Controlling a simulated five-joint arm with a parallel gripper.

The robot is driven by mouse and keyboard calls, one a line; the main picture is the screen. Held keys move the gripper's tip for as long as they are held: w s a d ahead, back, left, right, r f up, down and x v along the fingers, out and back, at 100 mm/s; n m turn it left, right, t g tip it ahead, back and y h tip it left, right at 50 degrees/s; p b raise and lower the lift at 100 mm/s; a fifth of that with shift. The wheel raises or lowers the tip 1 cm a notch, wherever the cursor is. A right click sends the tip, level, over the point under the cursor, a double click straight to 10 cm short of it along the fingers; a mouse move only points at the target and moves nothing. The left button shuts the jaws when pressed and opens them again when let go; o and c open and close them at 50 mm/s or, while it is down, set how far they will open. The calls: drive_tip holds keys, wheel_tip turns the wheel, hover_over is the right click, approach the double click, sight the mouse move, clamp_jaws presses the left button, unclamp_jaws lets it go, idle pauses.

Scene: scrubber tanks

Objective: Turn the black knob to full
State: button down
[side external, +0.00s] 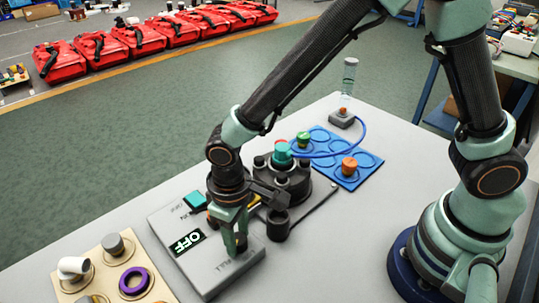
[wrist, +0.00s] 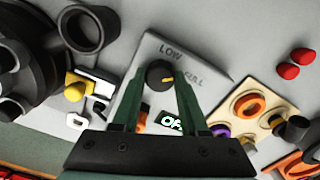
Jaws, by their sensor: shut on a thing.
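The black knob (wrist: 160,74) shows in the wrist view on a pale grey control box, with a yellow mark on its top pointing to the right. "LOW" is printed above it and "FULL" to its right. My gripper (wrist: 162,76) has one finger on each side of the knob and is shut on it. In the side view my gripper (side external: 237,248) reaches straight down onto the control box (side external: 222,270), and its fingers mostly hide the knob. The display (side external: 186,242) on the box reads "OFF".
A black round tank (side external: 286,186) with a teal fitting stands behind the box. A blue tray (side external: 369,161) with coloured knobs lies beyond it. A tan board (side external: 70,287) with rings and pegs sits at the front left. The near right tabletop is clear.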

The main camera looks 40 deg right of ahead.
sight(238, 238)
drive_tip(key=shift+m, duration=0.6)
drive_tip(key=shift+c, duration=2.2)
unclamp_jaws()
wheel_tip(238, 238, up, 12)
drive_tip(key=shift+d+r, duration=0.1)
drive_tip(key=shift+r, duration=0.05)
drive_tip(key=d+r+m+t, duration=0.1)
drive_tip(key=d+r, duration=0.3)
drive_tip(key=d, duration=0.8)
drive_tip(key=s+d+r+m+t, duration=0.1)
drive_tip(key=d+r+t, duration=0.3)
drive_tip(key=d, duration=0.8)
drive_tip(key=shift+d+r+m+t, duration=0.2)
drive_tip(key=shift+r+m+t, duration=0.1)
drive_tip(key=shift+m, duration=0.3)
